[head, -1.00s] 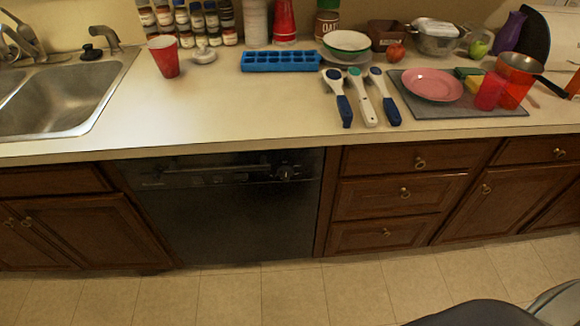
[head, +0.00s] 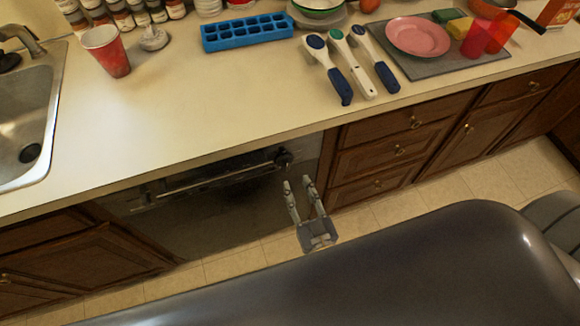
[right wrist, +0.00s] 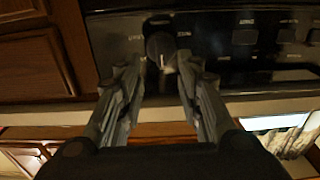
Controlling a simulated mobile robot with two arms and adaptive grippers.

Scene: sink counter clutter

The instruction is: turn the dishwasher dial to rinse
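The dishwasher (head: 215,215) is a black front under the counter. Its round dark dial (head: 284,158) sits at the right end of the control panel. In the right wrist view the dial (right wrist: 160,46) has a pale mark at its lower edge, and the small lettering around it is too blurred to read surely. My right gripper (head: 297,183) is open, in front of the dishwasher just below the dial in the head view. In the right wrist view its fingertips (right wrist: 160,68) lie either side of the dial's lower part; contact cannot be told. My left gripper is out of view.
The counter edge (head: 180,166) overhangs the dishwasher panel. Wooden drawers (head: 385,155) stand right of it. On the counter are a red cup (head: 107,52), a blue ice tray (head: 247,32) and three handled utensils (head: 350,65). My own dark arm fills the lower head view.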

